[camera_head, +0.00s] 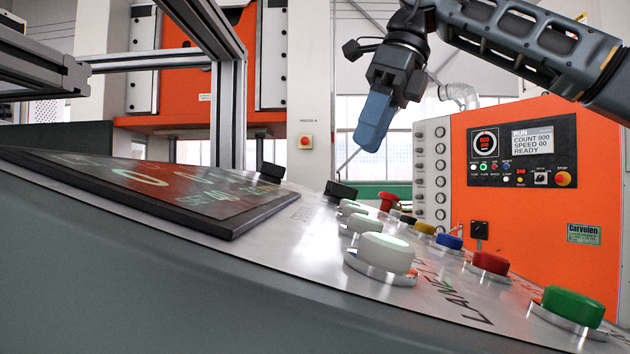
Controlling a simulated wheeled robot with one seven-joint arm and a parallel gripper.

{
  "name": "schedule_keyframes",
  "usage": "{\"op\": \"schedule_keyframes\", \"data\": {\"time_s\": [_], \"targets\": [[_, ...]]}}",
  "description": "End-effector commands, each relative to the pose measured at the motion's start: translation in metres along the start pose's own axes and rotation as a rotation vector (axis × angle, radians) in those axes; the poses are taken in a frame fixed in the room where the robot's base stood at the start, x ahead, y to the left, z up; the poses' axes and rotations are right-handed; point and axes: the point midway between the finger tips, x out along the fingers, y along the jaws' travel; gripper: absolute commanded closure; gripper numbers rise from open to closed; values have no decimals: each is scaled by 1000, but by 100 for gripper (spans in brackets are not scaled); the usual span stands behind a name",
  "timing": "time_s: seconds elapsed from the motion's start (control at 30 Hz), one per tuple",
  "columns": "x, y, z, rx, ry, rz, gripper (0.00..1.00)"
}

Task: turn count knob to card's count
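My gripper (368,143) hangs in the air at the upper middle, a blue end pointing down and slightly left, above the sloped control panel. Its fingertips are seen from the side, so I cannot tell whether it is open or shut. A small black knob on a square plate (480,231) stands on the right part of the panel; whether it is the count knob I cannot tell. The panel's large dark display (150,185) has blurred, steeply angled markings. No card can be made out. My gripper is apart from the panel.
The panel (290,270) carries white buttons (386,252), a red one (490,262), a green one (572,305), and a blue one (449,242). A metal frame (228,110) rises at left.

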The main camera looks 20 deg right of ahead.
Motion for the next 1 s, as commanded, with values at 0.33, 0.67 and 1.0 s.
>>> {"op": "schedule_keyframes", "data": {"time_s": [0.33,0.67,1.0], "targets": [[41,0,0,-1,2,1,62],[75,0,0,0,1,0,62],[78,0,0,0,1,-1,66]]}}
